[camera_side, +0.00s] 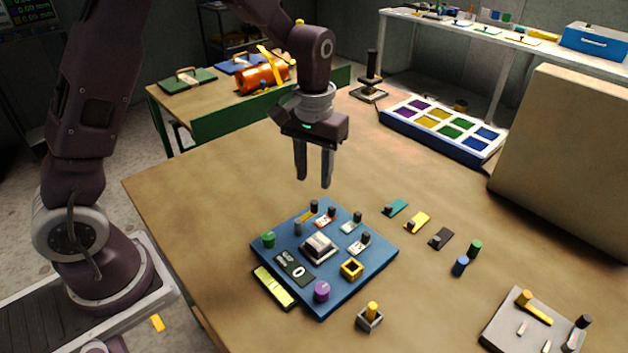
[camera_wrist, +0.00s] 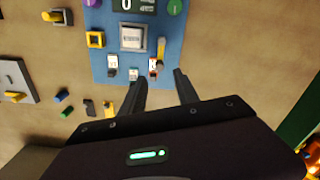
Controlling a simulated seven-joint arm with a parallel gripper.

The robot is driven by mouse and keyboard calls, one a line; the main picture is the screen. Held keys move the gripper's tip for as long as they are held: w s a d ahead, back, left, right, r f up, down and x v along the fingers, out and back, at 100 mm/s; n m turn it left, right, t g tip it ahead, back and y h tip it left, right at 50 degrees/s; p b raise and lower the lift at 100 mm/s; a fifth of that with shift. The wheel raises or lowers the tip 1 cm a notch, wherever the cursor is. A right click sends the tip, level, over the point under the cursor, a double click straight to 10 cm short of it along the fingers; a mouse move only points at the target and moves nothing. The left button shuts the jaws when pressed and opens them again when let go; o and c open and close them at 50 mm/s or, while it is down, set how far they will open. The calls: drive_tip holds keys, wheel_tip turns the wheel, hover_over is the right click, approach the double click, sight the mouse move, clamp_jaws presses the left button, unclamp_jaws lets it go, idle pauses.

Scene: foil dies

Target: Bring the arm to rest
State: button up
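My gripper (camera_side: 313,183) hangs above the table behind the far corner of the blue board, fingers pointing down. The two fingers are apart with nothing between them. In the wrist view the open fingers (camera_wrist: 160,82) point toward the edge of the blue board (camera_wrist: 177,60). In the side view the blue board (camera_side: 342,297) lies flat on the table. It carries a square block (camera_side: 319,246) in the middle, a green knob (camera_side: 268,239), a purple knob (camera_side: 321,291), a yellow square frame (camera_side: 352,268), a display reading 0 and several small dark-knobbed pieces.
Small teal (camera_side: 398,207), yellow (camera_side: 419,221) and black (camera_side: 443,238) pieces lie right of the board, with green (camera_side: 475,248) and blue (camera_side: 460,266) cylinders. A grey plate (camera_side: 500,338) sits front right. A blue tray (camera_side: 433,140) and a large tan box (camera_side: 570,160) stand behind. The table's left side is clear.

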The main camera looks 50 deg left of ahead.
drive_tip(key=s+r+m+t, duration=0.1)
drive_tip(key=s+r+t, duration=0.1)
drive_tip(key=s+r, duration=0.65)
drive_tip(key=s+r+m+t, duration=0.1)
drive_tip(key=s+r, duration=0.2)
drive_tip(key=s, duration=0.4)
drive_tip(key=s+r+m+t, duration=0.1)
drive_tip(key=s+r+t, duration=0.1)
drive_tip(key=s, duration=0.5)
drive_tip(key=shift+s+d+r+m+t, duration=0.3)
drive_tip(key=shift+s+d+r+m, duration=0.1)
drive_tip(key=shift+d, duration=0.05)
